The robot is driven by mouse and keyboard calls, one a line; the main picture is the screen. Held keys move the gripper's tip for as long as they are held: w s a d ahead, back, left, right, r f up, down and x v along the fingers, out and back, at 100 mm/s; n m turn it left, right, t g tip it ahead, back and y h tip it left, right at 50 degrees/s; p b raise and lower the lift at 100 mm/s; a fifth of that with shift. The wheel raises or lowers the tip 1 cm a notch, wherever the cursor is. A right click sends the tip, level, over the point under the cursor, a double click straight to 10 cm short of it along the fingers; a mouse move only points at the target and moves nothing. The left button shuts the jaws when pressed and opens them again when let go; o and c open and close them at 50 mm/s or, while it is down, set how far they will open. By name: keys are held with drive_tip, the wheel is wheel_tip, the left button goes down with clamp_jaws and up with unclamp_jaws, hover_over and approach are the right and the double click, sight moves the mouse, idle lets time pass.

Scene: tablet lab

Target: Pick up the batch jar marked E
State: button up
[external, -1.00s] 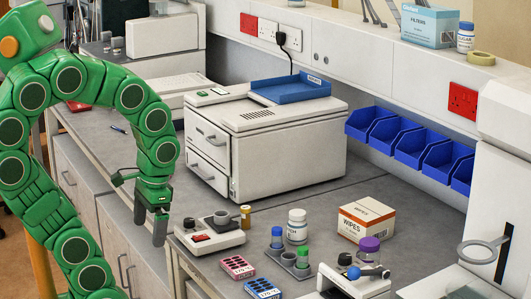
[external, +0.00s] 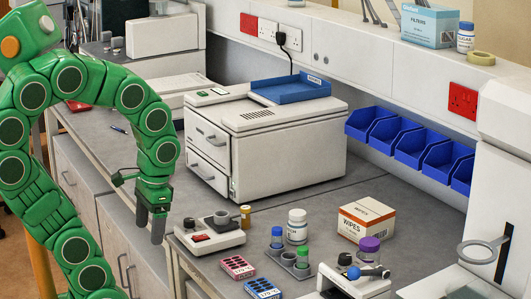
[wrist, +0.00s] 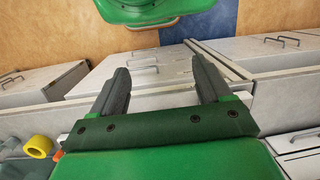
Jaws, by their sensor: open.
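My gripper (external: 155,226) hangs at the counter's front edge, left of the small instruments. In the wrist view my gripper (wrist: 162,80) is open, with nothing between its fingers. Several containers stand on the counter: a white bottle (external: 297,227), a purple-lidded clear jar (external: 369,250), a small amber jar with a yellowish lid (external: 245,217), and a blue-capped vial (external: 277,239) and green-capped vial (external: 302,257) in a grey holder. All are right of my gripper and apart from it. I cannot read an E on any of them.
A white balance-like device (external: 210,237) stands nearest my gripper. Pink (external: 237,267) and blue (external: 262,288) racks lie in front of the vials. A wipes box (external: 366,220) and a large white instrument (external: 262,145) stand behind. The wrist view shows drawer fronts (wrist: 285,85) and floor below.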

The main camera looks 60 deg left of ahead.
sight(297, 215)
drive_tip(key=w+a+m+t+y, duration=0.1)
drive_tip(key=w+a+m+y, duration=0.25)
drive_tip(key=w, duration=0.35)
drive_tip(key=w+a+f+m+t+y, duration=0.1)
drive_tip(key=w+a+m+y, duration=0.1)
drive_tip(key=w+a+m, duration=0.3)
drive_tip(key=w+a+m+y, duration=0.2)
drive_tip(key=w+a+y, duration=0.1)
drive_tip(key=w, duration=0.5)
drive_tip(key=w+d+f+m+t, duration=0.2)
drive_tip(key=w+d+m, duration=0.2)
drive_tip(key=w+m, duration=0.1)
drive_tip(key=w+d+f+m+t, duration=0.2)
drive_tip(key=w+m, duration=0.3)
drive_tip(key=w, duration=0.3)
drive_tip(key=w+d+f+m+t+y, duration=0.1)
drive_tip(key=w+d+f+m+t, duration=0.2)
drive_tip(key=w+d+m+t, duration=0.1)
drive_tip(key=shift+w+d+m, duration=0.4)
drive_tip(key=shift+w+m, duration=0.1)
drive_tip(key=shift+w, duration=0.1)
drive_tip(key=shift+w+d+m, duration=0.4)
drive_tip(key=shift+w+m, duration=0.05)
drive_tip(key=shift+w, duration=0.15)
drive_tip(key=shift+x, duration=3.9)
drive_tip(key=shift+w+d, duration=0.1)
drive_tip(key=shift+w, duration=0.05)
drive_tip(key=c, duration=1.1)
